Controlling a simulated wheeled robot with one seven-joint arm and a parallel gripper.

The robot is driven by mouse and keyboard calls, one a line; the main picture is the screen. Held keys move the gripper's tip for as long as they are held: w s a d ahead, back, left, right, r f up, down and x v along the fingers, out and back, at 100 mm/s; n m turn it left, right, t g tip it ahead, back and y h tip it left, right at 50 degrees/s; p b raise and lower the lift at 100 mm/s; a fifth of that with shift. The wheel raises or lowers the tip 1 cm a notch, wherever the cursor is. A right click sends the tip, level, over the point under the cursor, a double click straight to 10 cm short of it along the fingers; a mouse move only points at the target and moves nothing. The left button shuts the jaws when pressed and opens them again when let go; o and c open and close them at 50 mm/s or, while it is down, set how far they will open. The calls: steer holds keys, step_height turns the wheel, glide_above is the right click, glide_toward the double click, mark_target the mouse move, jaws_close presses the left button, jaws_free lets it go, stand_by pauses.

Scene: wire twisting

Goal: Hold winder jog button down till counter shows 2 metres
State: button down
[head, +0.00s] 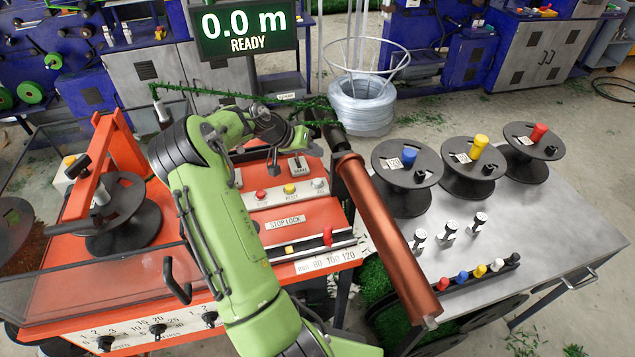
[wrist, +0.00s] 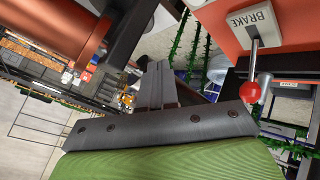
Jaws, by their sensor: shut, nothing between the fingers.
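The counter (head: 243,28) at the top of the head view reads 0.0 m and READY. A row of small buttons sits on the orange winder's panel: a red one (head: 262,194), a yellow one (head: 289,189) and a whitish one (head: 317,184) at the right. Their labels are too small to read surely. In the wrist view my gripper (wrist: 158,82) is shut and empty, and no buttons show there. In the head view the wrist hangs beyond the button panel, near the brake plate (head: 298,166); its fingertips are hard to make out.
The brake lever's red knob (wrist: 250,92) is close right of my fingers in the wrist view. A copper-coloured roller (head: 390,235) runs along the winder's right side. A grey table (head: 560,215) with several spools stands to the right. Green twisted wire (head: 210,92) crosses behind my arm.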

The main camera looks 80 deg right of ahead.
mark_target(314, 182)
step_height(314, 182, down, 8)
steer(key=b, duration=0.5)
steer(key=shift+r, duration=0.1)
stand_by(1.5)
steer(key=shift+f+b, duration=0.35)
steer(key=shift+f+b, duration=0.4)
steer(key=shift+f, duration=0.15)
stand_by(4.6)
